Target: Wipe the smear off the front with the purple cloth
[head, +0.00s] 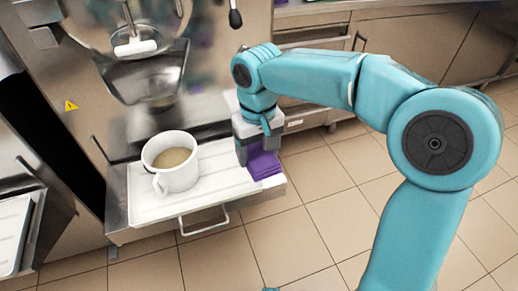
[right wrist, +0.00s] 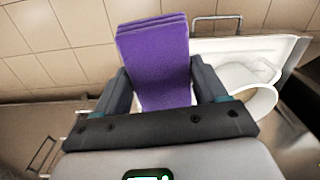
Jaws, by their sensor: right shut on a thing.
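The folded purple cloth (head: 264,164) is in my right gripper (head: 257,140), at the right end of the drip shelf. The gripper is shut on it, and the cloth hangs below the fingers. In the right wrist view the cloth (right wrist: 157,62) stands out between the two fingers of my right gripper (right wrist: 160,80). The batch freezer's steel front (head: 205,85) rises behind the shelf, left of and behind the gripper. It has blurred light and dark patches; I cannot tell which is the smear. My left gripper is not in view.
A white jug (head: 178,172) with tan contents stands on the white shelf tray (head: 215,200), left of the gripper. The dispensing chute (head: 145,75) juts out above the jug. A wire handle (head: 203,220) sticks out at the shelf's front. Tiled floor (head: 310,215) is clear to the right.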

